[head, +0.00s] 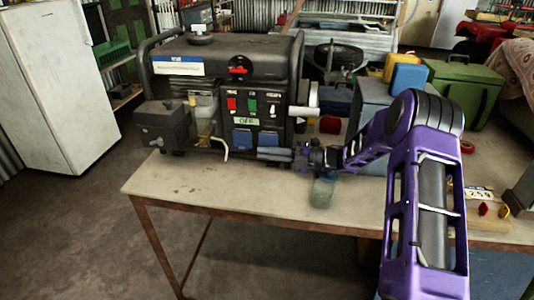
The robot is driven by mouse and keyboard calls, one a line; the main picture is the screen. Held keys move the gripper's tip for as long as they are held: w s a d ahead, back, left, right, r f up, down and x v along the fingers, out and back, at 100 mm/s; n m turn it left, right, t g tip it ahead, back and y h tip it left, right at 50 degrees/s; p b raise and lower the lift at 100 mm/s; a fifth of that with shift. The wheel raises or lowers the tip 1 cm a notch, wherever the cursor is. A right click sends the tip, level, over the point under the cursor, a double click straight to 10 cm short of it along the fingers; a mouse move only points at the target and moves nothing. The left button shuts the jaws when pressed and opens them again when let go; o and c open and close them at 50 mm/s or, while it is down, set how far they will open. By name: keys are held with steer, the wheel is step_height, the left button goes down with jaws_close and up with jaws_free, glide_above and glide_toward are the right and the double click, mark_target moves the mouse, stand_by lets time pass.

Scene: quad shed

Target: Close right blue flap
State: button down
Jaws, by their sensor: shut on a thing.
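The black generator (235,85) stands on the workbench, with a panel of coloured switches on its front. Low on this panel are two blue flaps side by side, the left blue flap (242,137) and the right blue flap (268,138). My gripper (266,154) reaches in from the right, level, at the lower edge of the right flap. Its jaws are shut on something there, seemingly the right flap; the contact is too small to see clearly. The exact angle of the right flap is hard to tell.
The workbench (165,188) is clear at its front left. A bluish jar (322,190) stands below my wrist. A green box (462,92), a yellow canister (393,65) and a blue can (408,78) are at the back right. A white fridge (60,85) stands left.

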stand_by(0.3)
steer(key=c, duration=1)
jaws_free()
